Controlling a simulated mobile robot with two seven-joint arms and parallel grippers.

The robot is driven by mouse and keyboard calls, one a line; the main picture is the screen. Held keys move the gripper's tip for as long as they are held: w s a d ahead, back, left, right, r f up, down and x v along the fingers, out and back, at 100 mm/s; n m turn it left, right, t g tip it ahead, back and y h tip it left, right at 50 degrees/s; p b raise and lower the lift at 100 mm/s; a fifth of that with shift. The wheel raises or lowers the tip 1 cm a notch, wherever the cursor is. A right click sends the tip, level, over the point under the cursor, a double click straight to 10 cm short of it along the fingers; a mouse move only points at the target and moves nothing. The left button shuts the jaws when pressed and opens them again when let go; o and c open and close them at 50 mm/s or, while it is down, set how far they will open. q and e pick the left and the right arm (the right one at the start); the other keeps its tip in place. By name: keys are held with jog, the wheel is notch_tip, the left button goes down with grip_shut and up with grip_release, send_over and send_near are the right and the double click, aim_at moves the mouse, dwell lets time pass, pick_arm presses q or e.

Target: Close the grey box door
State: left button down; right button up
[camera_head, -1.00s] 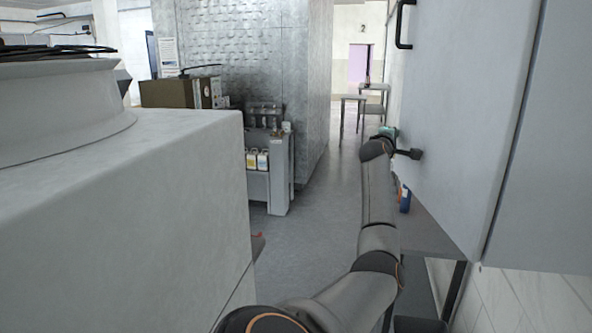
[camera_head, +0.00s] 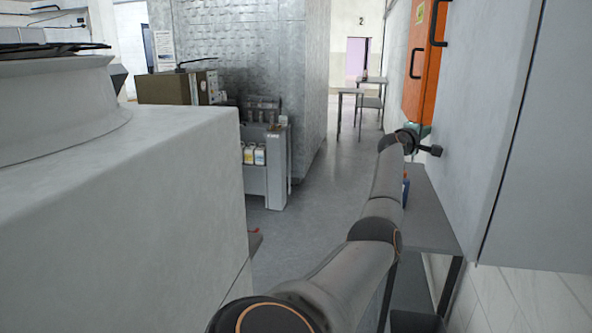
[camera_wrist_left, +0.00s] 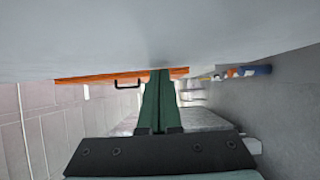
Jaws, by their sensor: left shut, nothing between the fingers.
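My right gripper is not in view.
An orange box (camera_head: 421,65) with a black handle is on the wall beyond the door. A grey bench (camera_head: 430,215) with a blue bottle (camera_head: 406,190) is below. A big white machine (camera_head: 130,210) fills the left. The aisle floor (camera_head: 300,215) between is clear.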

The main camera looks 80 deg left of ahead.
pick_arm(q)
jog(key=shift+w+d+f, duration=0.1)
jog(key=shift+w+d, duration=0.1)
jog(key=shift+w, duration=0.05)
jog(key=shift+f, duration=0.1)
jog(key=b+v, duration=0.3)
jog(key=v, duration=0.9)
jog(key=shift+s, duration=0.45)
